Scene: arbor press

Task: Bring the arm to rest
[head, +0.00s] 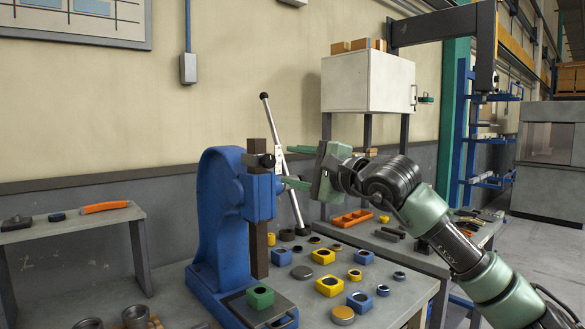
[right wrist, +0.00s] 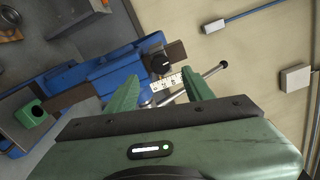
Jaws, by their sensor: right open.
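The blue arbor press (head: 215,210) stands on the workbench (head: 390,300), with a dark upright ram (head: 258,235) at its front. Its silver lever (head: 274,128) slants from a black knob at upper left down to the right. A green block with a hole (head: 260,297) sits on the press base below the ram; it also shows in the right wrist view (right wrist: 30,112). My right gripper (head: 293,167) is open by the lever, its green fingers pointing left. In the right wrist view the lever (right wrist: 200,79) shows between and beyond the fingers; contact cannot be told. My left gripper is out of view.
Several blue, yellow and dark parts, such as a yellow block (head: 330,286), lie on the bench right of the press. An orange tray (head: 352,218) lies farther back. A white cabinet (head: 365,80) stands behind my right arm. A side table (head: 70,235) is at left.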

